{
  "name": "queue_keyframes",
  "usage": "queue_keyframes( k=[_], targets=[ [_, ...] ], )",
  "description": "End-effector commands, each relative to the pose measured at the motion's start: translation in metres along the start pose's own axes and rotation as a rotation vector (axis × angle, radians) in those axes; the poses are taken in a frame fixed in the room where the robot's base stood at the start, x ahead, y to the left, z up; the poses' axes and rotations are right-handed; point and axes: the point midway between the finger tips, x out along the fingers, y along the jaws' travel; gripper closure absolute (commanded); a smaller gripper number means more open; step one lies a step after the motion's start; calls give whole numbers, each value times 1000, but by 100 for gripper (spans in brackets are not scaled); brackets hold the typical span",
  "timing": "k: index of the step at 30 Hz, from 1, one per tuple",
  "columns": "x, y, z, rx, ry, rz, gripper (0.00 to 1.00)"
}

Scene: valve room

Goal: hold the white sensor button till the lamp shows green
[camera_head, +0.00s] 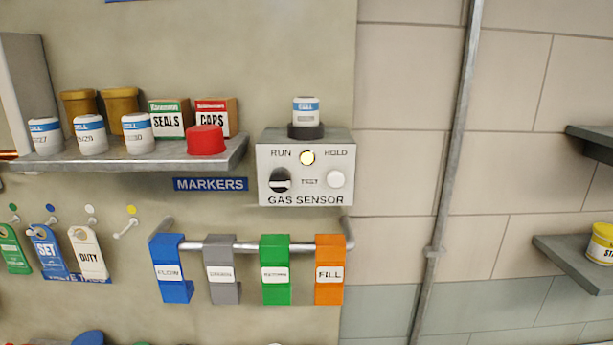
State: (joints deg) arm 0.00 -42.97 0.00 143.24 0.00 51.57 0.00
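The gas sensor box (305,165) is a light grey unit on the wall, right of the shelf. Its white button (336,180) sits at the lower right of the front face, beside the word TEST. The lamp (307,158) sits between RUN and HOLD and shows pale yellow, not green. A black knob (280,180) is at the lower left of the face. A white and blue cell (306,111) stands upright in a black socket on top of the box. My gripper is not in view, and nothing covers the button.
Left of the box, a grey shelf (130,163) holds jars, cells, small boxes and a red cap (206,140). Below, a rail (220,246) carries blue, grey, green and orange markers. A vertical pipe (454,150) and shelves (580,265) are at right. The space before the box looks clear.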

Motion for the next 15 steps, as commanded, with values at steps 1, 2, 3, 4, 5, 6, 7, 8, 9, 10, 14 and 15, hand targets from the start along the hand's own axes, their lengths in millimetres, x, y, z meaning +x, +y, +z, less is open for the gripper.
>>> queue_keyframes(
  k=[1,2,3,4,5,6,7,8,9,10,14,15],
  targets=[
    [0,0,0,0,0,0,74],
    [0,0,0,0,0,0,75],
    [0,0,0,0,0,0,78],
    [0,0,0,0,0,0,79],
    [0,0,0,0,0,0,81],
    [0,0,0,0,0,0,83],
    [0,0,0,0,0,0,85],
    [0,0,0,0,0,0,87],
    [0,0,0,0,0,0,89],
    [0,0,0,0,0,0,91],
    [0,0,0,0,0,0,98],
    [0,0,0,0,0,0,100]
  ],
)
